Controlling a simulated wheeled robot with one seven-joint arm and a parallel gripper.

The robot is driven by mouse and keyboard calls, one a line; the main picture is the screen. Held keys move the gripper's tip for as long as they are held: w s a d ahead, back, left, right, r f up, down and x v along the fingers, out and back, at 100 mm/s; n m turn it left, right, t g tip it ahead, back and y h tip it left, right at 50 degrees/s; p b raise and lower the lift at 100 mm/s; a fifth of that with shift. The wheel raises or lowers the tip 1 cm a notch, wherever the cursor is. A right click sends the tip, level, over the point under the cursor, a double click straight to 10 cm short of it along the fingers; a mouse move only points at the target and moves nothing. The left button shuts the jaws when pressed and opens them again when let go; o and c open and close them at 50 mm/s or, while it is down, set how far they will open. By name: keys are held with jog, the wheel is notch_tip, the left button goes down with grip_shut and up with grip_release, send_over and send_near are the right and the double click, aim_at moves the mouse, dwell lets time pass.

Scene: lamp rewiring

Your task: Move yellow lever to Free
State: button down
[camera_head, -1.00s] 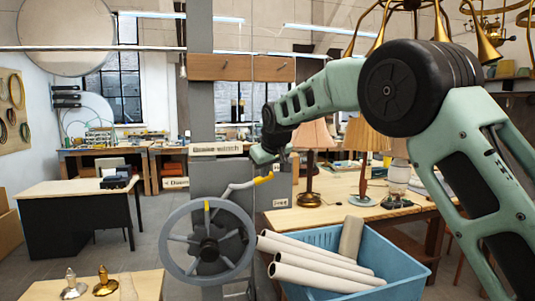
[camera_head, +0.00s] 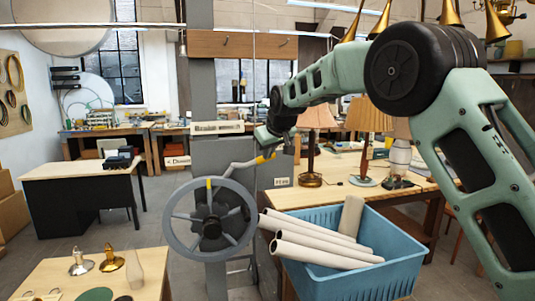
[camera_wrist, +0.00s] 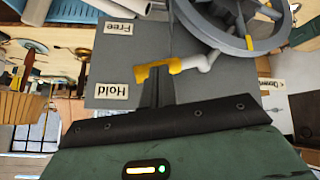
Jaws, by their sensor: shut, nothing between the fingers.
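The lever is a pale grey bent arm with a yellow end (camera_head: 265,158). It rises from beside the spoked handwheel (camera_head: 170,218) on the grey post. In the wrist view the yellow end (camera_wrist: 176,66) lies level between the "Free" plate (camera_wrist: 118,28) and the "Hold" plate (camera_wrist: 112,90). My gripper (camera_head: 268,148) is shut and empty, right at the lever's yellow end. In the wrist view my gripper's fingertips (camera_wrist: 155,72) overlap the yellow part; I cannot tell whether they touch it.
A blue crate (camera_head: 405,270) with several pale rolls stands right of the wheel, in front of a wooden bench (camera_head: 300,196) with lamps. A small table (camera_head: 60,279) with lamp parts is at the lower left. A black desk (camera_head: 70,203) stands farther back.

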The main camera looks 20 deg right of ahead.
jog(key=shift+d+f, duration=0.1)
jog(key=shift+f, duration=0.1)
notch_tip(320, 180, down, 7)
jog(key=d+m+y+b, duration=0.1)
jog(key=y+b, duration=0.4)
jog(key=b, duration=0.8)
jog(key=shift+d+r+m, duration=0.15)
jog(key=shift+d+m, duration=0.1)
jog(key=shift+m, duration=0.35)
jog(key=shift+r+p, duration=0.5)
jog(key=shift+r, duration=0.3)
